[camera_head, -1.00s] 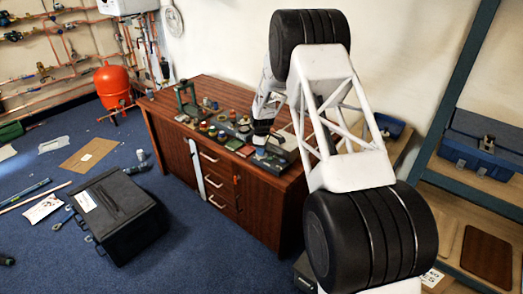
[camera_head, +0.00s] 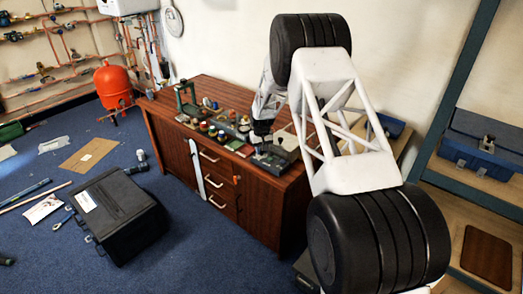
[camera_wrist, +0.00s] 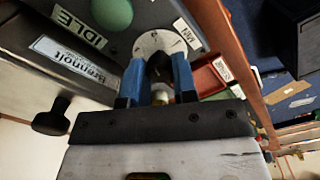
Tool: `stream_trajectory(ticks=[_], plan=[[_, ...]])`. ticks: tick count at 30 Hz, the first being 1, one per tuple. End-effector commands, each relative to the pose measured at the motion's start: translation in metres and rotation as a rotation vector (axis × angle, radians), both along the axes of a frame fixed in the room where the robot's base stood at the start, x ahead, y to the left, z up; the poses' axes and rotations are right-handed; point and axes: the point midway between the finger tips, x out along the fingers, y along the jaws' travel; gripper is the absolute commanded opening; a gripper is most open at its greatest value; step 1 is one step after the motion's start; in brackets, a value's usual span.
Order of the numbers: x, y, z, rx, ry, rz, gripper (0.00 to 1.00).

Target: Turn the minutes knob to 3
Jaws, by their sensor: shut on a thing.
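In the wrist view, the minutes knob (camera_wrist: 159,68) is dark and sits in front of a pale round dial (camera_wrist: 158,42) with small marks. A white "MIN" label (camera_wrist: 187,33) is beside the dial. My gripper (camera_wrist: 156,82) has blue fingers, one on each side of the knob, and is shut on it. The knob's pointer and the number it faces are too small and hidden to read. In the head view, my gripper (camera_head: 262,128) is a small dark shape at the panel (camera_head: 273,158) on the wooden cabinet; the knob is hidden there.
A red tray (camera_wrist: 210,77) is at right. Several small items crowd the cabinet (camera_head: 168,95).

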Motion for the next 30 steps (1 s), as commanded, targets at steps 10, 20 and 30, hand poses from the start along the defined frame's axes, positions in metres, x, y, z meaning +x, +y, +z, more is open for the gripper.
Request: stream_trajectory(ticks=[10,20,30], plan=[[-0.0001,-0.0008,0.0007,0.000,0.000,-0.329,0.02],[-0.0004,-0.0006,0.0001,0.000,0.001,-0.642,0.02],[0.0002,-0.0003,0.0010,0.000,0.000,-0.957,0.02]])
